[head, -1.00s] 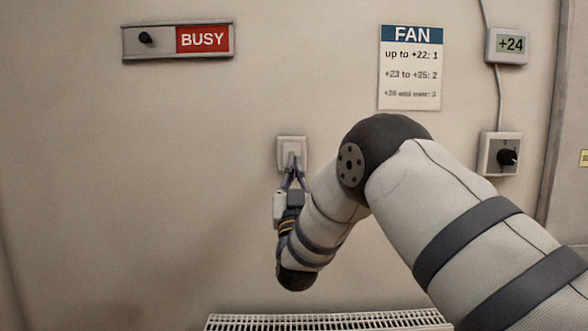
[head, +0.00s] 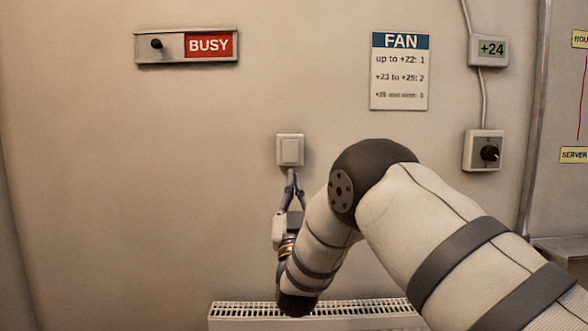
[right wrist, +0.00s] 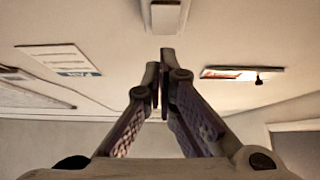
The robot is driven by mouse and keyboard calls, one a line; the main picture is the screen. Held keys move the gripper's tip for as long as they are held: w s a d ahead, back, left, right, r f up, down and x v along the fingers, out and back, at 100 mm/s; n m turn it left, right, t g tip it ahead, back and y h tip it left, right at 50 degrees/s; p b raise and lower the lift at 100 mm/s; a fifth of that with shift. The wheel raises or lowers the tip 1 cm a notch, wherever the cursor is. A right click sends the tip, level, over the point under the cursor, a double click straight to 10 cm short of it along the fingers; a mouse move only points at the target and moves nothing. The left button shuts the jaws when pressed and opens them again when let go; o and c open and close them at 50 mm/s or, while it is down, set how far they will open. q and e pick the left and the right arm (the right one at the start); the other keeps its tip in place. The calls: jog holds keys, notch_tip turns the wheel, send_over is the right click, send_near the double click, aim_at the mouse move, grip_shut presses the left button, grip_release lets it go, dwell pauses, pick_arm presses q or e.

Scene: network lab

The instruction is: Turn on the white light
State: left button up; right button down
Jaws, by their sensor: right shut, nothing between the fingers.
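A white wall switch (head: 290,150) with a single square rocker is mounted on the beige wall, left of centre in the head view. It also shows at the top of the right wrist view (right wrist: 165,14). Which way the rocker is tipped I cannot tell. My right gripper (head: 291,174) is shut and empty, its fingertips just below the switch plate in the head view. In the right wrist view the closed fingertips (right wrist: 163,58) point toward the wall, apart from the switch. My left gripper is not in view.
A BUSY sign with a slider (head: 187,46) is at upper left. A FAN chart (head: 400,72), a +24 display (head: 488,50) and a rotary knob box (head: 484,151) are to the right. A white radiator (head: 240,311) is below my arm.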

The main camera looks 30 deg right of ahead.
notch_tip(320, 180, down, 6)
jog(key=s+a, duration=0.1)
jog(key=s, duration=0.1)
jog(key=shift+a+r, duration=0.15)
jog(key=shift+r, duration=0.1)
jog(key=shift+s, duration=0.15)
